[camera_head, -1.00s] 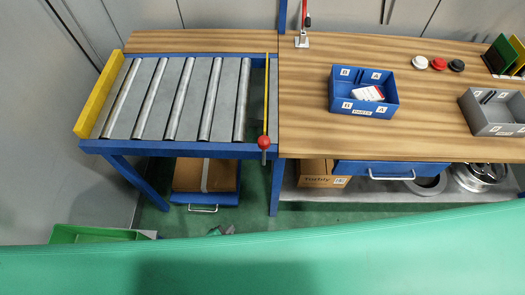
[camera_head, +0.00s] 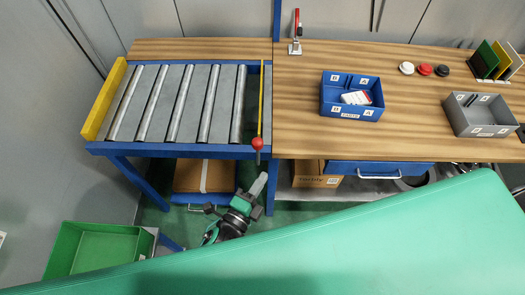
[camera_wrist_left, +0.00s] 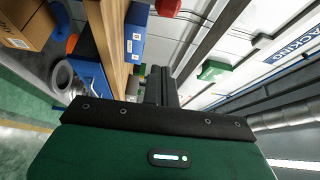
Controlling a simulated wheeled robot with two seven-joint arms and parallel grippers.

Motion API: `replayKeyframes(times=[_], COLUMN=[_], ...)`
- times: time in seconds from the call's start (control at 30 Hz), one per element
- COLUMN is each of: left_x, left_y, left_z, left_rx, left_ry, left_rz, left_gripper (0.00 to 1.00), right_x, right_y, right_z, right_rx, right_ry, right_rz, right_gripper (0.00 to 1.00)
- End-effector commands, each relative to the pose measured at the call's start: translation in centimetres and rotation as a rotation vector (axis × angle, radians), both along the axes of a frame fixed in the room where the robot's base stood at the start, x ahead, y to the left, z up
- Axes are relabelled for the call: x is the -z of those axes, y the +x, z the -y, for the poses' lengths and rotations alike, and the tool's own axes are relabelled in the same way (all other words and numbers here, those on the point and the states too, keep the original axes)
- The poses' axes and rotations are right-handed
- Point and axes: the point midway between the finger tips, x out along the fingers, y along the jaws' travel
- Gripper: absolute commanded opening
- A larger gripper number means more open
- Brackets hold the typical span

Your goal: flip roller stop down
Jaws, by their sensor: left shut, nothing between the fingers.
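The roller stop is a thin yellow bar (camera_head: 261,105) along the right end of the roller conveyor. A red ball knob (camera_head: 257,142) sits at its front end. A red knob also shows at the top of the left wrist view (camera_wrist_left: 168,6). My left gripper (camera_head: 260,184) is below and in front of the knob, apart from it, pointing up toward the conveyor's front edge. Its fingers (camera_wrist_left: 160,84) are shut and empty in the left wrist view. My right gripper is not in view.
The roller conveyor's blue front rail (camera_head: 180,150) and the wooden table (camera_head: 420,140) are close to the left gripper. A cardboard box (camera_head: 315,175) is under the table. A blue bin (camera_head: 352,112) and a grey bin (camera_head: 480,131) stand on top. A green crate (camera_head: 95,250) is at lower left.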

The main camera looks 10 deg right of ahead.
Motion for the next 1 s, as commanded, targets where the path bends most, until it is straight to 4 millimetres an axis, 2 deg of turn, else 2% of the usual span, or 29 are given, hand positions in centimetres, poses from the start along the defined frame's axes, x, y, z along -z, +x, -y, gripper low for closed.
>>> replayKeyframes(times=[0.27, 0.77, 0.9, 1.0], left_x=[-0.1, -0.5, -0.4, -0.2], left_y=[0.8, 7.4, 8.2, 8.6], left_z=[0.7, 7.1, 5.0, 4.1], left_rx=[-0.001, -0.002, -0.002, -0.002], left_ry=[0.000, -0.003, 0.002, 0.001], left_rz=[-0.001, -0.003, -0.004, -0.004], left_gripper=[0.00, 0.00, 0.00, 0.00], right_x=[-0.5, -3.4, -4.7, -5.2], right_y=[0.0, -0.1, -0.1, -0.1], right_z=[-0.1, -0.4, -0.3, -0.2], right_rx=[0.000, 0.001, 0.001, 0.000], right_ry=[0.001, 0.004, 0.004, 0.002], right_rz=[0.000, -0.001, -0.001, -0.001], right_gripper=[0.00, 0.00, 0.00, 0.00])
